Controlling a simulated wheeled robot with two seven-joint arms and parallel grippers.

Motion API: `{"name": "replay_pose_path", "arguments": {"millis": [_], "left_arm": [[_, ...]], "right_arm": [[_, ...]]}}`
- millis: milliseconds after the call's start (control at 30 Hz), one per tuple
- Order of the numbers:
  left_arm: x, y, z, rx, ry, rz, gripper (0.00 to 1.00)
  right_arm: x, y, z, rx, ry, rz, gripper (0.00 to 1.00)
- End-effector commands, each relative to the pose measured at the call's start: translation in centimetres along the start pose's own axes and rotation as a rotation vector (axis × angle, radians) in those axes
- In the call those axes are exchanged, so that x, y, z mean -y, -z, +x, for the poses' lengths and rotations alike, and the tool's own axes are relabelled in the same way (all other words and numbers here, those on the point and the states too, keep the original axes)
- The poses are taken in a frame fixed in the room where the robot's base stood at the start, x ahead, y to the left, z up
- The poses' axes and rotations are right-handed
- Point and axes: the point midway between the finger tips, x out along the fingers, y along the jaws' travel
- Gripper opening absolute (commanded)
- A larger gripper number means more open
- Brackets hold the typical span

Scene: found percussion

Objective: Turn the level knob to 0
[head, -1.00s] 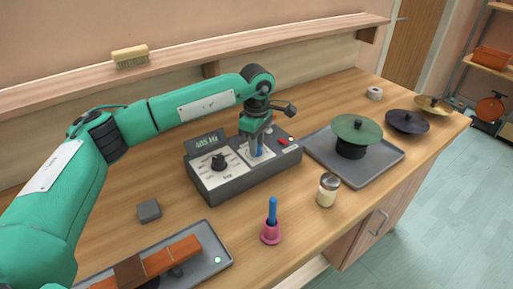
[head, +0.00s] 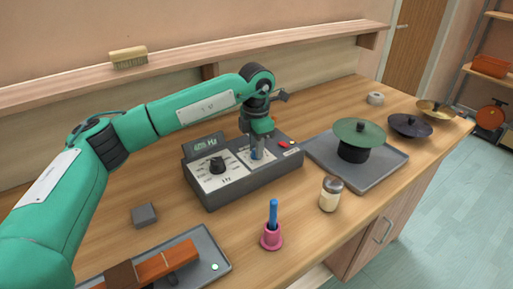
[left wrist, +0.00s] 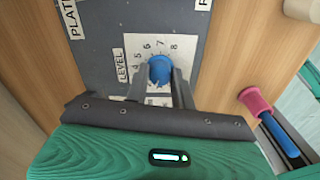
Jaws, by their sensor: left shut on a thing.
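The grey control box (head: 240,190) stands on the bench, with a lit Hz display and a black knob (head: 217,165) at its left. The blue level knob (left wrist: 159,70) sits on a white dial marked LEVEL, with numbers from about 4 to 8 readable around it in the left wrist view. My left gripper (left wrist: 162,84) is shut on this knob, one finger on each side. In the head view the left gripper (head: 257,150) comes down on the box from above and mostly hides the knob. The knob's pointer cannot be made out. My right gripper is not in view.
A pink-and-blue handled piece (head: 271,236) and a jar (head: 331,194) stand in front of the box. A grey tray (head: 385,172) with a green disc (head: 360,131) is to the right. Another tray (head: 215,262) holds a wooden bar at front left. A small grey block (head: 144,214) lies nearby.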

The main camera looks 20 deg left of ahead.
Motion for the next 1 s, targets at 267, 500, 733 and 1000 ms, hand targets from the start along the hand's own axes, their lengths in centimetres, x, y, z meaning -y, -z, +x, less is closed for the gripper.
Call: {"name": "replay_pose_path", "arguments": {"millis": [267,500,733,1000], "left_arm": [[-0.1,0.0,-0.1,0.003,-0.002,-0.265,0.02],[-0.1,0.0,-0.1,0.004,-0.002,-0.491,0.02],[-0.1,0.0,-0.2,0.004,-0.002,-0.69,0.02],[-0.1,0.0,-0.2,0.004,-0.001,-0.859,0.02]], "right_arm": [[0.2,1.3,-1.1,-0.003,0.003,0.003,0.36],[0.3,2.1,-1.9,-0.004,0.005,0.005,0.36],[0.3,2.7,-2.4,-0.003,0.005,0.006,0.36],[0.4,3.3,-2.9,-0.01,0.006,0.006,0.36]]}}
